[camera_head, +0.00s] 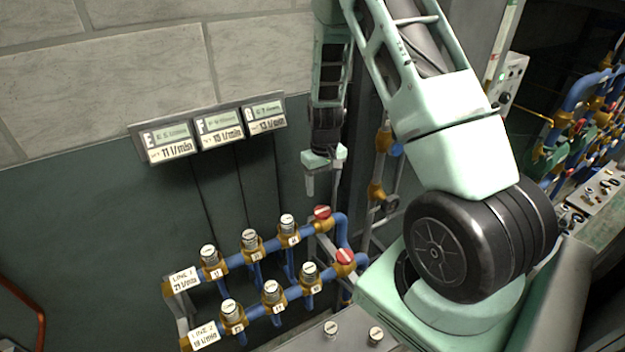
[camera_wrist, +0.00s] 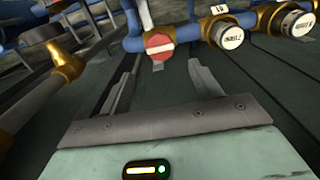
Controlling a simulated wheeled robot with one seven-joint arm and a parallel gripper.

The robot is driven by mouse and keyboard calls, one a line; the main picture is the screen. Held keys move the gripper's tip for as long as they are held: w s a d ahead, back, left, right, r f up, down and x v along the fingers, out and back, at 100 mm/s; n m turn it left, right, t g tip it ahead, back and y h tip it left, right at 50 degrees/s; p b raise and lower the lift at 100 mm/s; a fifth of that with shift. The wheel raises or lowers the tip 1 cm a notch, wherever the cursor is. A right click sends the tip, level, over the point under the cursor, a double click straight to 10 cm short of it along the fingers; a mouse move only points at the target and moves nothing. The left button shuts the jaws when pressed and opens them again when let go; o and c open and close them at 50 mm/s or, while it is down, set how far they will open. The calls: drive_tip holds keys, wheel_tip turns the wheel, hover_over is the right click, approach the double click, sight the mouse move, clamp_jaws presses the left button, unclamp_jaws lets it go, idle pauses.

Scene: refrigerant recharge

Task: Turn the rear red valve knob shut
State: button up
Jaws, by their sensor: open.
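The rear red valve knob (camera_head: 321,212) sits at the right end of the rear blue pipe, on a brass fitting. It has a white bar across its face. In the wrist view, a red knob (camera_wrist: 159,44), apparently this one, shows just beyond and between the fingertips. A second red knob (camera_head: 345,256) sits on the front pipe. My gripper (camera_head: 310,188) points down, above and slightly left of the rear knob in the head view. Its two fingers are apart and empty in the wrist view (camera_wrist: 162,66). A gap appears to separate them from the knob.
Several silver-capped valves (camera_head: 250,240) line the two blue pipes to the left. Flow displays (camera_head: 218,129) hang on the wall behind. Vertical pipes with brass fittings (camera_head: 377,192) stand right of my gripper. A grey surface with two knobs (camera_head: 331,328) lies in front.

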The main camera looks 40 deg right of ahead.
sight(322, 210)
wheel_tip(322, 210, down, 10)
drive_tip(key=b, duration=0.6)
drive_tip(key=shift+r, duration=0.45)
drive_tip(key=c, duration=1)
drive_tip(key=shift+o, duration=0.2)
drive_tip(key=m, duration=0.4)
drive_tip(key=shift+r+m+p, duration=0.1)
drive_tip(key=shift+m+p, duration=0.2)
drive_tip(key=shift+m, duration=0.1)
drive_tip(key=m, duration=0.4)
drive_tip(key=shift+p, duration=0.35)
drive_tip(key=m, duration=0.2)
drive_tip(key=shift+r+m+p, duration=0.1)
drive_tip(key=shift+m+p, duration=0.2)
drive_tip(key=shift+p, duration=0.1)
drive_tip(key=shift+m, duration=1)
